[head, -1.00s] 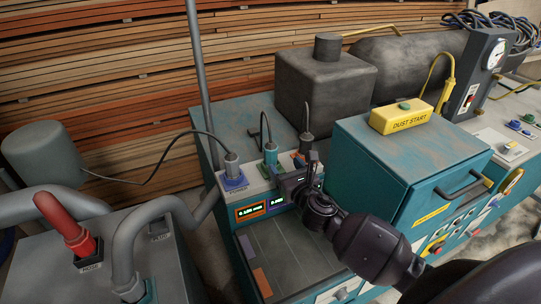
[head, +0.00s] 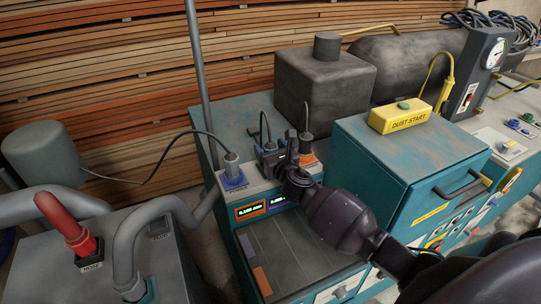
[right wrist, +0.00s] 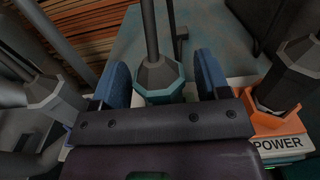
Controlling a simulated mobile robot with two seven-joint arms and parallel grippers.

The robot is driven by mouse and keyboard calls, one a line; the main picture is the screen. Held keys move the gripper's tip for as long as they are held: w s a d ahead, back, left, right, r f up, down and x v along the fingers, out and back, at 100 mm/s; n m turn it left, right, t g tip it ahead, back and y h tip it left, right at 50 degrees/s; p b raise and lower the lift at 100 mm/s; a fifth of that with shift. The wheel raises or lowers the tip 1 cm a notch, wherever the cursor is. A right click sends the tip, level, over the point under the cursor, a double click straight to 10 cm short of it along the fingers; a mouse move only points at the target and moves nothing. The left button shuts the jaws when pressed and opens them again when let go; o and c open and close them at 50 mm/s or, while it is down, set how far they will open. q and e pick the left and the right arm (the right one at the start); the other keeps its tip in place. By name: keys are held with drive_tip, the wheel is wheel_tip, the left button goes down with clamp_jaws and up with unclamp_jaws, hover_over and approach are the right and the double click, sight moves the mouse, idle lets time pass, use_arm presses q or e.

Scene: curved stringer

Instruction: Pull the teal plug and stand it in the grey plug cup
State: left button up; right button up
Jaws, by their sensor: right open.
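The teal plug (right wrist: 158,80), a faceted plug with a cable rising from its top, stands upright in the machine's panel in the right wrist view. In the head view my right gripper mostly hides it, with its dark cable looping up behind. My right gripper (head: 275,157) is open at the plug. The right wrist view shows its two blue fingers (right wrist: 162,65) either side of the plug, with gaps between. A small dark fitting (head: 160,233) with a hard-to-read label sits behind a grey pipe at left; I cannot tell whether it is the grey plug cup. My left gripper is out of view.
A grey plug in a blue socket (head: 234,182) stands left of my gripper. Another grey plug stands in an orange socket (right wrist: 277,122) marked POWER at right. A teal cabinet (head: 410,165) flanks the arm. A red handle (head: 65,222) and grey pipes stand at left.

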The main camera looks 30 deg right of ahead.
drive_tip(key=c, duration=0.9)
drive_tip(key=shift+c, duration=0.2)
